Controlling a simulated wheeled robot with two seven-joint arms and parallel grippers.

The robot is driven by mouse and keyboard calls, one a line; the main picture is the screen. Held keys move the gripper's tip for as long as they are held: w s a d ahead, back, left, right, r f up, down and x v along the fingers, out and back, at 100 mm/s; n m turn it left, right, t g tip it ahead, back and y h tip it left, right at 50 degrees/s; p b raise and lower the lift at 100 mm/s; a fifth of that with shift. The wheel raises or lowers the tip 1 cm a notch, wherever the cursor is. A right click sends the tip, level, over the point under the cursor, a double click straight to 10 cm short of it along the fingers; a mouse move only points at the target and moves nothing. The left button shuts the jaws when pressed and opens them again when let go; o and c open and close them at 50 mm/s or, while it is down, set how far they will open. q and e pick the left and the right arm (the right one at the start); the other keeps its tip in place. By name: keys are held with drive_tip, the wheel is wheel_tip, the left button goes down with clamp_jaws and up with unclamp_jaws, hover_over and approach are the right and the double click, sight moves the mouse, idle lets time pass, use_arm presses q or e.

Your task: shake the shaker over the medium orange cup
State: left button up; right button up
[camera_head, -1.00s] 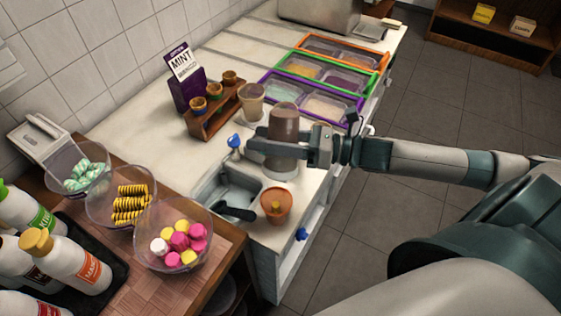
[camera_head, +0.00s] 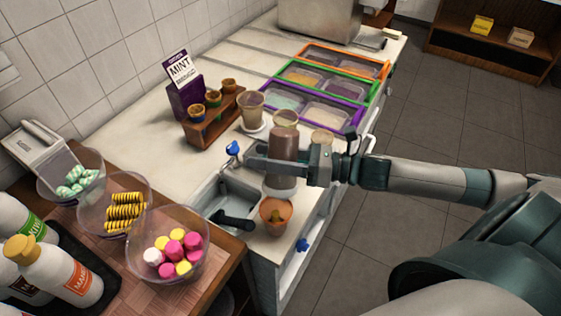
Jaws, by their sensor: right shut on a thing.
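The shaker (camera_head: 283,148) is a brown cylinder with a pale lower end. My right gripper (camera_head: 282,163) is shut on it and holds it roughly upright above the counter. The orange cup (camera_head: 275,216) stands on the counter by the sink, just below the shaker in the picture. Something yellow-brown lies inside the cup, and the shaker's lower end overlaps its far rim in view. My left gripper is not in view.
A sink (camera_head: 232,201) with a black handle lies left of the cup. A clear cup (camera_head: 251,112) and a wooden rack (camera_head: 213,120) of small cups stand behind. Topping trays (camera_head: 345,121) line the back right. Candy bowls (camera_head: 170,262) and bottles (camera_head: 55,270) fill the near left.

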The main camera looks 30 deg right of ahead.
drive_tip(key=shift+r, duration=0.15)
wheel_tip(320, 180, up, 8)
drive_tip(key=p, duration=0.5)
drive_tip(key=shift+p, duration=0.3)
idle(0.5)
idle(0.6)
wheel_tip(320, 180, down, 8)
drive_tip(key=b, duration=0.6)
idle(0.8)
wheel_tip(320, 180, up, 8)
drive_tip(key=p, duration=0.5)
idle(0.6)
drive_tip(key=shift+f, duration=0.2)
idle(0.4)
wheel_tip(320, 180, down, 8)
drive_tip(key=b, duration=0.6)
